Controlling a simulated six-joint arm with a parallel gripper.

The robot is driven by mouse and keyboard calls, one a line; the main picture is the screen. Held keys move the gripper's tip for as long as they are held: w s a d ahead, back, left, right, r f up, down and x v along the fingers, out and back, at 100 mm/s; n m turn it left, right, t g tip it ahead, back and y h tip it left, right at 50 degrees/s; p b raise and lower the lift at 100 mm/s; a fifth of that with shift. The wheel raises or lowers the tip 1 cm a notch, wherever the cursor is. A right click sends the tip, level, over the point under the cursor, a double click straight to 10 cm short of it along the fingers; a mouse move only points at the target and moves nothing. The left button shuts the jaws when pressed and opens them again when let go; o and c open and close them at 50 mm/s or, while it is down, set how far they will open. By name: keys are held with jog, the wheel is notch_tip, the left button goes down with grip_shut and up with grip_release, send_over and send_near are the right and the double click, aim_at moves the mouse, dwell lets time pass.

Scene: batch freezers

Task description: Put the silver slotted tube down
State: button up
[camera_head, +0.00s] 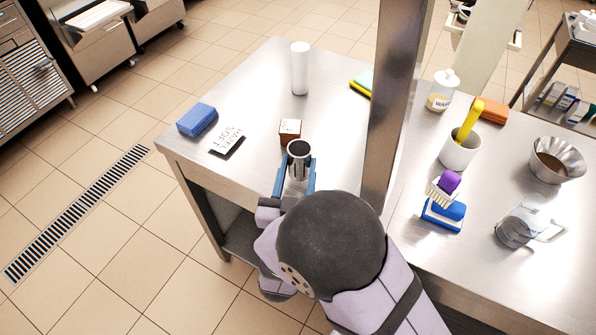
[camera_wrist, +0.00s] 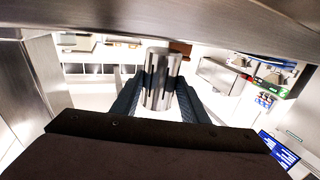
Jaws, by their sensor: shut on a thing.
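The silver slotted tube (camera_head: 298,160) is between the blue fingers of my gripper (camera_head: 296,178), near the front-left part of the steel table (camera_head: 262,90). My gripper is shut on it. In the head view the tube's dark open top faces up towards the camera. The slotted tube (camera_wrist: 161,78) also shows upright in the wrist view, with dark slots down its side, between the fingers of my gripper (camera_wrist: 158,98). Its lower end is hidden, so I cannot tell whether it touches the table.
A small brown box (camera_head: 290,131) stands just behind the tube. A label card (camera_head: 227,140) and blue sponge (camera_head: 197,120) lie left. A white cylinder (camera_head: 300,68) stands farther back. A steel post (camera_head: 392,110) rises at right. Table room is clear between cylinder and sponge.

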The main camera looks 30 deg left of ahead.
aim_at(296, 176)
jog(key=shift+f, duration=0.75)
jog(key=shift+f, duration=0.1)
jog(key=shift+f, duration=0.15)
jog(key=o, duration=1.2)
jog(key=b+v, duration=0.1)
jog(key=v, duration=0.2)
jog(key=b+v, duration=0.1)
jog(key=v, duration=0.2)
jog(key=shift+a+f, duration=0.2)
jog(key=shift+f, duration=0.05)
jog(key=shift+o, duration=0.6)
jog(key=shift+s+d+r+b, duration=0.1)
jog(key=shift+s+d+b, duration=0.25)
jog(key=shift+s, duration=0.35)
